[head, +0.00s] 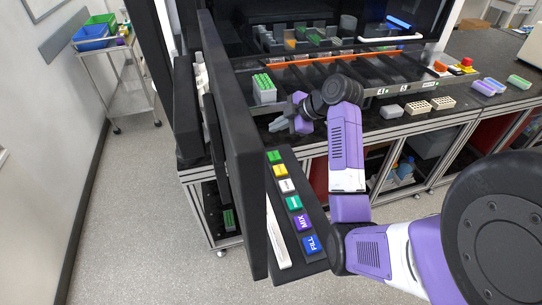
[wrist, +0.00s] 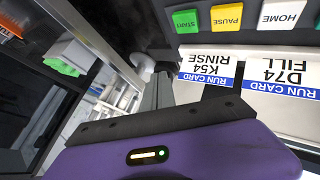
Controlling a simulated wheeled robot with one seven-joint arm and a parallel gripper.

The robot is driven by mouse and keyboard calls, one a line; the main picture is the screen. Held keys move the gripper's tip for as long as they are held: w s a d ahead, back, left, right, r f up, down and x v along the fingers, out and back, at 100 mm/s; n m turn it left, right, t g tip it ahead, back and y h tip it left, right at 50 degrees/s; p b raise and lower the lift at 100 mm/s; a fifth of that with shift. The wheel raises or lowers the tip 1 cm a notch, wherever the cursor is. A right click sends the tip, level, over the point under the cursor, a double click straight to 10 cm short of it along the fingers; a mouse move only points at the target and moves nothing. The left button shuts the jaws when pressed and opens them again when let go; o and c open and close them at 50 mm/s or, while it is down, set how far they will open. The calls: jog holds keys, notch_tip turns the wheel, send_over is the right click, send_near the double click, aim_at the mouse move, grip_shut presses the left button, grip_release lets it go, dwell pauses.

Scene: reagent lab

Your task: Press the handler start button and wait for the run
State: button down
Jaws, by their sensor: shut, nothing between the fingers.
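The green START button (wrist: 185,22) is on a dark panel at the top of the wrist view, left of the yellow PAUSE (wrist: 226,17) and white HOME (wrist: 283,14) buttons. In the head view the green button (head: 274,156) tops the button column on a slanted black panel (head: 312,195). My gripper (head: 277,125) is shut and empty, above and behind the panel's upper end, apart from the button in the head view. In the wrist view, its grey fingers (wrist: 157,92) point up toward the panel; their exact gap to the button is unclear. The handler (head: 330,70) stands behind.
A tall black panel (head: 232,150) stands just left of the buttons. Run cards (wrist: 205,82) sit beside the buttons. A green-topped rack (head: 264,90) stands on the handler deck. Tube racks (head: 418,107) lie on the bench at right. Floor at front left is clear.

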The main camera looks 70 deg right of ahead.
aim_at(277, 156)
jog(key=shift+f, duration=0.15)
notch_tip(277, 156, down, 8)
jog(key=b, duration=0.6)
jog(key=shift+s+d+f+b, duration=0.1)
jog(key=shift+f+b, duration=0.15)
jog(key=shift+b, duration=0.15)
jog(key=shift+f, duration=0.1)
dwell(1.6)
jog(key=shift+f, duration=0.3)
